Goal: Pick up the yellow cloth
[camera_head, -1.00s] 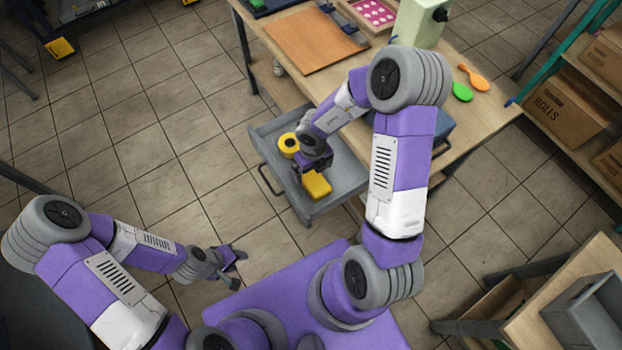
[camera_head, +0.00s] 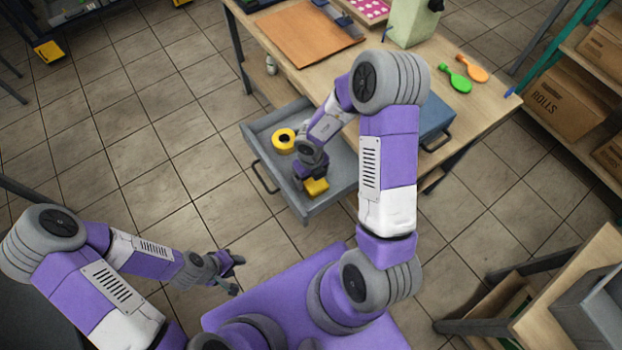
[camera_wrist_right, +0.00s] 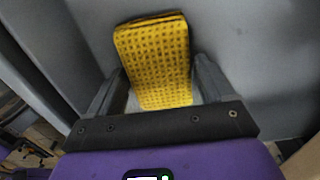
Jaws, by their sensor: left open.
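The yellow cloth (camera_head: 316,188) lies in the pulled-out grey drawer (camera_head: 262,136), near its front right part. In the right wrist view the cloth (camera_wrist_right: 155,60) is a folded yellow pad with a dark dotted pattern. My right gripper (camera_head: 311,178) is down in the drawer at the cloth, partly covering it in the head view. Its two fingers (camera_wrist_right: 158,72) stand apart on either side of the cloth, with narrow gaps showing near the cloth's lower end. My left gripper (camera_head: 237,275) is open and empty above the floor, away from the drawer.
A yellow roll (camera_head: 284,139) lies in the drawer left of my right gripper.

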